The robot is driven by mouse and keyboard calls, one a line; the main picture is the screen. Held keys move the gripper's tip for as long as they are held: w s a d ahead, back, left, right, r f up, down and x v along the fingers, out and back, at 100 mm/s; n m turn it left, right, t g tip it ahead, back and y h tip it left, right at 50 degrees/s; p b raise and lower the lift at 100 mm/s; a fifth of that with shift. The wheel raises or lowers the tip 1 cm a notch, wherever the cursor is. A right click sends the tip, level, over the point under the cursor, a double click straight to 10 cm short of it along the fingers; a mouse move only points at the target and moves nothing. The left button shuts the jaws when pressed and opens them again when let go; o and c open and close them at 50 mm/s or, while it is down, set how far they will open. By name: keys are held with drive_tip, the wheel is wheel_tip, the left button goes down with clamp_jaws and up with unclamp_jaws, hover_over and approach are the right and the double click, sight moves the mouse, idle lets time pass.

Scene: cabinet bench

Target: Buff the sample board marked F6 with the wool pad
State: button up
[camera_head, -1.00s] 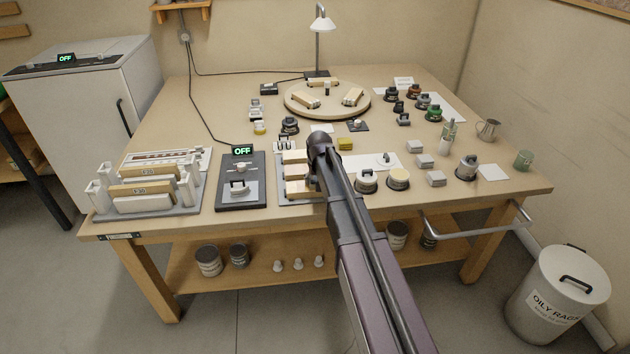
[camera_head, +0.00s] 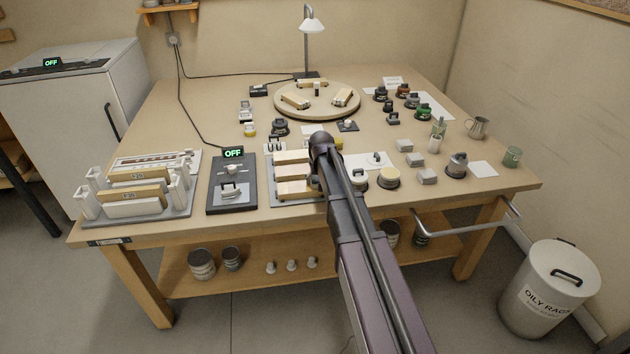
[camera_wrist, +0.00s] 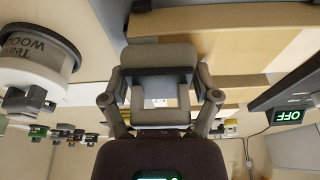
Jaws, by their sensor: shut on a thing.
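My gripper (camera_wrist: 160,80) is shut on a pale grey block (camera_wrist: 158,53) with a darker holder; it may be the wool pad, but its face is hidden. In the head view my arm hides most of the gripper, which is at the right side of a grey tray (camera_head: 272,192). Several pale wooden boards lie in that tray, such as a rear board (camera_head: 292,157) and a front board (camera_head: 292,190). Wooden strips (camera_wrist: 240,52) show behind the block in the wrist view. I cannot read an F6 mark on any board, nor tell whether the block touches one.
Left of the tray is a dark device (camera_head: 232,196) reading OFF, then a rack (camera_head: 178,209) of boards. Right are a round tin (camera_head: 388,180) and grey blocks (camera_head: 427,177). A turntable (camera_head: 345,108) with boards and a lamp (camera_head: 312,24) stand behind. A lettered tin (camera_wrist: 38,55) is close in the wrist view.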

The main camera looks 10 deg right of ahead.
sight(286, 187)
idle(0.3)
drive_tip(key=shift+a, duration=0.1)
idle(0.3)
drive_tip(key=shift+a+f, duration=0.1)
drive_tip(key=shift+a, duration=1.6)
drive_tip(key=shift+a, duration=0.1)
drive_tip(key=shift+w+a, duration=0.15)
drive_tip(key=shift+a, duration=1.45)
drive_tip(key=shift+a, duration=0.1)
drive_tip(key=shift+a, duration=1.7)
drive_tip(key=shift+a, duration=0.1)
